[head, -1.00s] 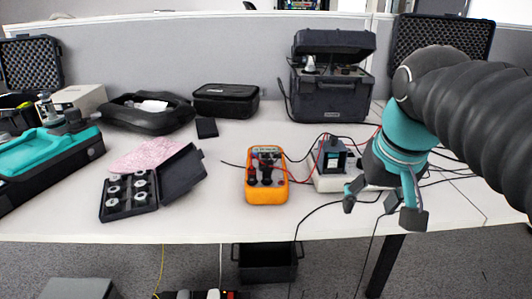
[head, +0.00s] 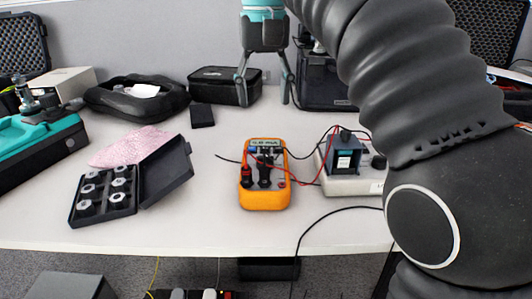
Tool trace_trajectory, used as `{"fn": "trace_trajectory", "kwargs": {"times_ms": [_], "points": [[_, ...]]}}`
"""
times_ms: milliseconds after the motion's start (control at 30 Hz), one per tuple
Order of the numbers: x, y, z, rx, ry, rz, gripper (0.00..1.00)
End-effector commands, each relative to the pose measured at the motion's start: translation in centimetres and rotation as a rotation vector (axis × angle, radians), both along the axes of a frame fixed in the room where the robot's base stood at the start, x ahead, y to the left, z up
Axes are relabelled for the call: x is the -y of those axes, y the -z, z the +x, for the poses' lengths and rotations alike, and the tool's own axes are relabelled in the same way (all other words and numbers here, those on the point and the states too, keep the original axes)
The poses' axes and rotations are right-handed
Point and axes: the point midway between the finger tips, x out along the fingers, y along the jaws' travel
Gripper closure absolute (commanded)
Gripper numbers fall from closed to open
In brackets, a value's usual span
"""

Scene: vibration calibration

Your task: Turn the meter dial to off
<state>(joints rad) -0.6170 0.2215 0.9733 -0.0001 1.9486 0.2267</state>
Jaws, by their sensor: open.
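The meter (head: 264,198) is an orange handheld multimeter lying face up near the front middle of the white table. Its dark dial (head: 265,172) sits mid-face, partly crossed by red and black leads, and its exact pointing is too small to read. A small display shows at the meter's top edge. My gripper (head: 264,104) points down, above and behind the meter in the picture, with its fingers spread apart and nothing between them. It does not touch the meter.
A small dark blue device (head: 345,153) on a white box stands right of the meter, joined by leads. An open case of round weights (head: 103,193) lies to the left. A black pouch (head: 225,86) and a dark case (head: 322,92) stand behind.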

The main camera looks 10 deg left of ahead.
Motion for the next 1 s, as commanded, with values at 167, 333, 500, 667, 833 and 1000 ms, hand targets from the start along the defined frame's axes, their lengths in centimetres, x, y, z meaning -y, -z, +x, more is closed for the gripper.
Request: {"fn": "trace_trajectory", "kwargs": {"times_ms": [167, 333, 500, 667, 833, 1000], "points": [[0.2, 3.4, 0.0, -0.001, 0.002, 0.000, 0.38], [0.2, 6.6, 0.0, -0.001, 0.002, 0.000, 0.38], [0.2, 9.6, 0.0, -0.001, 0.002, 0.000, 0.38], [0.2, 11.5, 0.0, 0.001, 0.002, 0.000, 0.38], [0.2, 12.5, 0.0, 0.001, 0.002, 0.000, 0.38], [0.2, 12.7, 0.0, 0.001, 0.002, 0.002, 0.38]]}}
